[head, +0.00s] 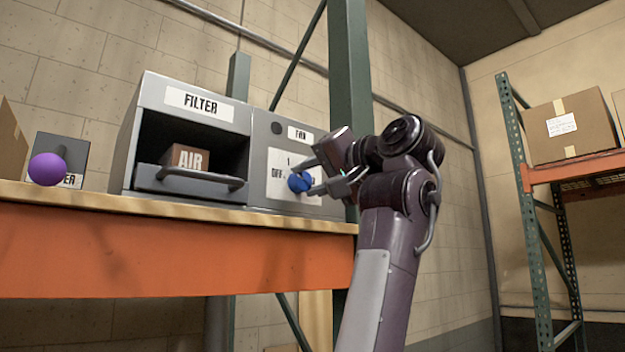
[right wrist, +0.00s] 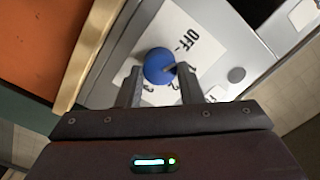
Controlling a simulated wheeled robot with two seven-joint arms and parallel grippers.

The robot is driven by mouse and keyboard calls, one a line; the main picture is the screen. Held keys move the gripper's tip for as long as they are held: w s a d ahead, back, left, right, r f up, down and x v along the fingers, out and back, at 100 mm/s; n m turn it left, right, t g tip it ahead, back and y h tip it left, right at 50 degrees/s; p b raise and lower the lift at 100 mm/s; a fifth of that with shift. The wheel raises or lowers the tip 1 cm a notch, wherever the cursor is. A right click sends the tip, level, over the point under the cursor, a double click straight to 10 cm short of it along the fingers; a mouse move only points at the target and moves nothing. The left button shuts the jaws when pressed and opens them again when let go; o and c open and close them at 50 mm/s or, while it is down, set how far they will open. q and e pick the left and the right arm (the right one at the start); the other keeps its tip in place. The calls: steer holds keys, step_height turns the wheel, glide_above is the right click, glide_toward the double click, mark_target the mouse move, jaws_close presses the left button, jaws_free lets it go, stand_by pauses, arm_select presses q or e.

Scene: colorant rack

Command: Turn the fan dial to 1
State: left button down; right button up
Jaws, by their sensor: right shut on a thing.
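The fan dial is a round blue knob (head: 299,181) on the white plate (head: 281,192) of the grey box labelled FAN. It also shows in the right wrist view (right wrist: 157,66), with a dark mark on its right side. The OFF label (right wrist: 187,42) is readable on the plate there; the other numbers are partly hidden by the fingers, and I cannot tell exactly which label the mark points at. My right gripper (head: 303,178) is shut on the knob, one finger on each side. My left gripper is out of view.
The FILTER box (head: 198,104) stands left of the fan box, with a partly open handled drawer (head: 190,182) and an AIR block (head: 185,158). A purple ball lever (head: 47,169) is at far left. A green post (head: 350,95) rises beside the fan box; the orange shelf beam (head: 170,255) runs below.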

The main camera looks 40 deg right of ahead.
steer(key=m+b, duration=0.1)
steer(key=m, duration=0.3)
steer(key=shift+f, duration=0.15)
steer(key=m, duration=0.4)
steer(key=shift+m, duration=0.4)
steer(key=o, duration=1)
steer(key=shift+c, duration=0.2)
steer(key=shift+s+b, duration=0.1)
steer(key=shift+b, duration=0.2)
